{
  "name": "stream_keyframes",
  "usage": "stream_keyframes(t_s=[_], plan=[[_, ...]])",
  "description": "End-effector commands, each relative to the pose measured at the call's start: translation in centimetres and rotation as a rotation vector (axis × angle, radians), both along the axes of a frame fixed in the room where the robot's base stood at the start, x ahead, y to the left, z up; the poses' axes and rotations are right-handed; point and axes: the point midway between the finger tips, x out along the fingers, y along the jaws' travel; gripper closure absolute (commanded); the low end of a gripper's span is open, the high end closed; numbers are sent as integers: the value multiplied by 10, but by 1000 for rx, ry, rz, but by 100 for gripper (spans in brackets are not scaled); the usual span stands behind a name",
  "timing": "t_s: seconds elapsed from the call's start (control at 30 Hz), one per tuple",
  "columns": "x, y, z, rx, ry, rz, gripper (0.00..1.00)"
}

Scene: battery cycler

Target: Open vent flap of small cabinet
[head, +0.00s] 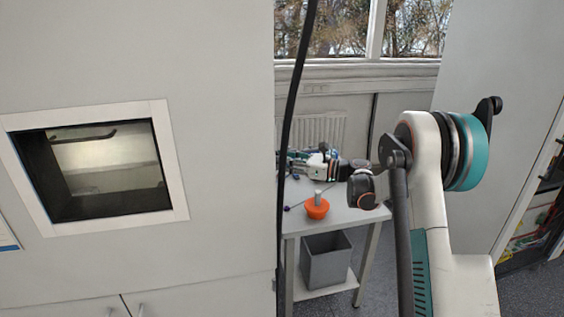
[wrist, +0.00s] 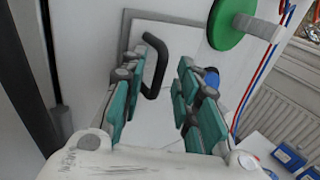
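In the wrist view, a pale square panel (wrist: 190,38), which looks like the vent flap, is set in a white cabinet face. It carries a bent black handle (wrist: 158,62). My gripper (wrist: 160,72) is open, with its two teal-padded fingers apart and pointing at the panel. The handle appears between the fingers, closer to the left one; I cannot tell whether they touch or how far ahead it is. The panel looks closed. In the head view, my gripper (head: 300,164) is small, pointing left, partly behind a black cable; the flap is hidden there.
A green disc (wrist: 232,22) and a blue knob (wrist: 210,76) sit right of the handle. Red and blue lines (wrist: 262,75) run beyond. In the head view, a large cabinet (head: 225,80) fills the left. A table (head: 335,217) with an orange object (head: 317,209) stands below my gripper.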

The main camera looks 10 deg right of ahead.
Motion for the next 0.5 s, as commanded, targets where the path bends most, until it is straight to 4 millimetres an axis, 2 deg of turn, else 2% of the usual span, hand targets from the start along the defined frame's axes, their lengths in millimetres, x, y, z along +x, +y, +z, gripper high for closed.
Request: stream_keyframes(t_s=[0.37, 0.4, 0.5], plan=[[4, 6, 0, 0, 0, 0, 71], [4, 6, 0, 0, 0, 0, 75], [4, 6, 0, 0, 0, 0, 98]])
